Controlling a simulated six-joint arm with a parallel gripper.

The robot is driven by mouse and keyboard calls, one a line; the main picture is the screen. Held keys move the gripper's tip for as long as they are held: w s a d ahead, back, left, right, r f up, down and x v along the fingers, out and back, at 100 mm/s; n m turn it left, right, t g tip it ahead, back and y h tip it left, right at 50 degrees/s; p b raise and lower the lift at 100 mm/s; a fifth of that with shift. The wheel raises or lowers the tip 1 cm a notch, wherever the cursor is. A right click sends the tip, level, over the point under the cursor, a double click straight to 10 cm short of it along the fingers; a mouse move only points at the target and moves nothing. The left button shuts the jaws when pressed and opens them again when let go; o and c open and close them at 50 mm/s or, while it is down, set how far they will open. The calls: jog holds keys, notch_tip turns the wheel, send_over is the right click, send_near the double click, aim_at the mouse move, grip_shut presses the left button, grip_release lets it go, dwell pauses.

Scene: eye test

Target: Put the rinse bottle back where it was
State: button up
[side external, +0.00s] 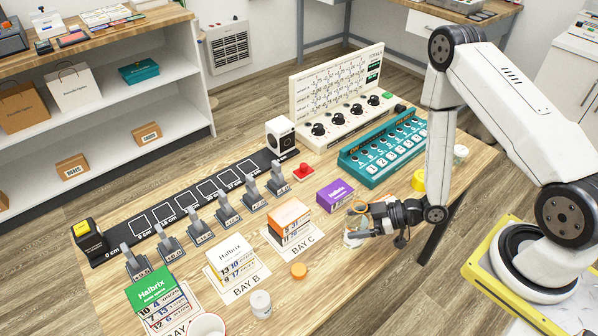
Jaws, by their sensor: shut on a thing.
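My gripper (356,235) is low over the wooden table, right of the BAY C card. It is shut on a small white round thing (351,241), mostly hidden by the fingers. This may be the rinse bottle, but I cannot read any label. I cannot tell whether it touches the table. A small white lidded container (261,304) stands near the front edge, apart from my gripper. Another small pale container (460,154) stands at the right, beyond my arm. I cannot tell whether either is the rinse bottle.
A teal button panel (383,149) stands behind. An orange disc (299,270) lies in front. Stacks on BAY B (237,289) and BAY C (293,246) mats stand left.

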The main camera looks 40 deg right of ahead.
jog(key=shift+f, duration=0.1)
jog(key=o, duration=1.1)
jog(key=shift+v, duration=6)
